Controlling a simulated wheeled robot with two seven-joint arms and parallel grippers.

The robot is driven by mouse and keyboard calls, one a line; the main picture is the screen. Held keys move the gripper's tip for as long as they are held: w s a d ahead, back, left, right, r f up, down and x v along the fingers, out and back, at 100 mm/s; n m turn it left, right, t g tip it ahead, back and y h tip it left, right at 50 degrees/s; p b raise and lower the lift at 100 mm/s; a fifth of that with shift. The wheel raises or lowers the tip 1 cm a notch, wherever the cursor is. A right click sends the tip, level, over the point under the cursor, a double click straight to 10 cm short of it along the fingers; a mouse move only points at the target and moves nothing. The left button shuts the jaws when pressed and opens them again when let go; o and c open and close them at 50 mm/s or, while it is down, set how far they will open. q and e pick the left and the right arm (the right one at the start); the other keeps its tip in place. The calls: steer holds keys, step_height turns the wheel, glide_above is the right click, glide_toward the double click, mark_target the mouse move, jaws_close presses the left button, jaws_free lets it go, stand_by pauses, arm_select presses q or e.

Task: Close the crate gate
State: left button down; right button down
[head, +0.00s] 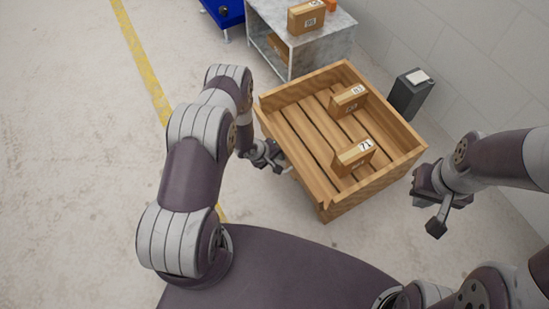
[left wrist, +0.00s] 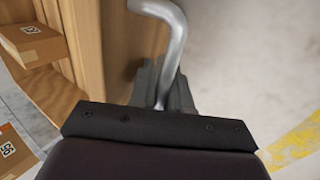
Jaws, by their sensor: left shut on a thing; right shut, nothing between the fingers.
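The wooden crate (head: 385,172) stands on the floor in the middle of the head view, open at the top with a slatted floor. My left gripper (head: 283,168) is at its left side, low against the outside. In the left wrist view the gripper (left wrist: 163,92) is shut on a bent grey metal handle (left wrist: 177,40), which meets a wooden panel (left wrist: 118,45), seemingly the gate. The panel runs along the crate's left side; I cannot tell whether it is fully flush. My right gripper (head: 437,222) is shut and empty, right of the crate and apart from it.
Two cardboard boxes (head: 348,101) (head: 354,159) stand inside the crate. A grey table (head: 335,38) with a box (head: 306,16) is behind it. A dark bin (head: 409,95) stands by the wall at right. The floor at left is clear, with a yellow line (head: 143,62).

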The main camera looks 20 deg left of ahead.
arm_select(q)
steer(key=shift+w+d+r, duration=0.3)
steer(key=shift+w+r, duration=0.1)
steer(key=shift+w, duration=0.3)
stand_by(0.6)
steer(key=c, duration=1.4)
jaws_free()
steer(key=shift+c, duration=0.2)
steer(key=p+v, duration=0.7)
steer(key=v, duration=0.1)
steer(key=shift+s+r+p, duration=0.2)
steer(key=shift+r+p, duration=0.05)
steer(key=shift+p, duration=0.1)
steer(key=shift+d, duration=0.15)
